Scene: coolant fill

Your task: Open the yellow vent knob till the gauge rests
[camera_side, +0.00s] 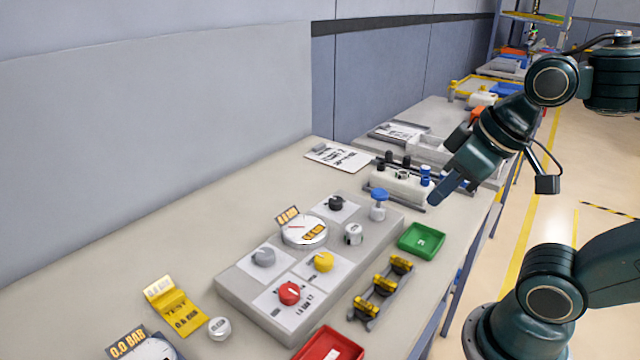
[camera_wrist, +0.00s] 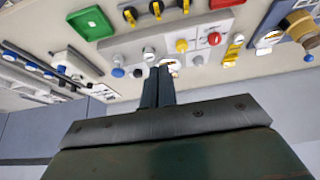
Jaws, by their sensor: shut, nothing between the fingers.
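The yellow vent knob (camera_side: 323,261) stands on a white plate of the grey panel (camera_side: 245,290). It also shows in the wrist view (camera_wrist: 182,46). The round white gauge (camera_side: 303,231) sits just behind it, with a red needle and orange labels too small to read surely. In the wrist view my fingers partly hide the gauge. My gripper (camera_side: 440,195) is shut and empty, in the air to the right of the panel and apart from the knob. Its fingers (camera_wrist: 158,72) show together in the wrist view.
Around the yellow knob are a red knob (camera_side: 289,293), a grey knob (camera_side: 263,257), a black knob (camera_side: 336,203), a white cap (camera_side: 353,234) and a blue valve (camera_side: 379,200). A green tray (camera_side: 421,240) and yellow clips (camera_side: 367,305) lie right.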

